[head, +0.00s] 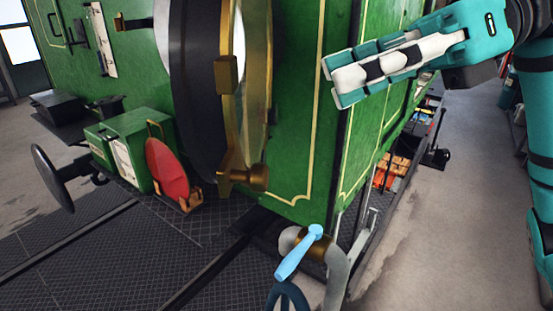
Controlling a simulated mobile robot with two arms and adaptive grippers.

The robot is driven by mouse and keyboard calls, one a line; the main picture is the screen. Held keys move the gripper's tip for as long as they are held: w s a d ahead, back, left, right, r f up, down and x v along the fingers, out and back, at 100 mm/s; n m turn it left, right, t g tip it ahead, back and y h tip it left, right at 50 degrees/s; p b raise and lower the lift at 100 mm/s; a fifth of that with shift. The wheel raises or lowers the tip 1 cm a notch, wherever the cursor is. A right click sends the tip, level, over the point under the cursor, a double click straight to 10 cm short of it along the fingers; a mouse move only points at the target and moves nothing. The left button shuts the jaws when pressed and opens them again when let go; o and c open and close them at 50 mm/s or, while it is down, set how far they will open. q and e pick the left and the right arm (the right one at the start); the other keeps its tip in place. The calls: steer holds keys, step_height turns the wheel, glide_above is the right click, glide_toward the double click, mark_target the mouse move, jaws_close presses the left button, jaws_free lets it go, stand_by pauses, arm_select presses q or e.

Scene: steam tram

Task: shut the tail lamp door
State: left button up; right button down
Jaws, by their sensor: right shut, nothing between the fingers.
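The tail lamp is a large round black housing (195,80) on the green tram body. Its door appears to be the brass-rimmed round part (258,75) on the housing's right side. I see it nearly edge-on, with a pale sliver of glass inside the rim. A brass block sits on the rim and a brass knob (250,177) at its bottom. I cannot tell how wide the door stands. My right gripper (334,82) is shut and empty. In the picture it is right of the door, in front of the green panel and apart from the door. My left gripper is out of view.
A red disc (167,169) and green boxes (140,142) stand on the dark tread plate below the lamp. A black round buffer (52,178) is at left. A light-blue lever (299,252) rises below the door. Grey floor is free at right.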

steer(key=s+d+t+h, duration=0.3)
steer(key=d+t+h, duration=0.1)
steer(key=w+a+r+p+x, duration=0.1)
steer(key=p+x, duration=0.2)
steer(key=x, duration=1)
steer(key=shift+p, duration=0.3)
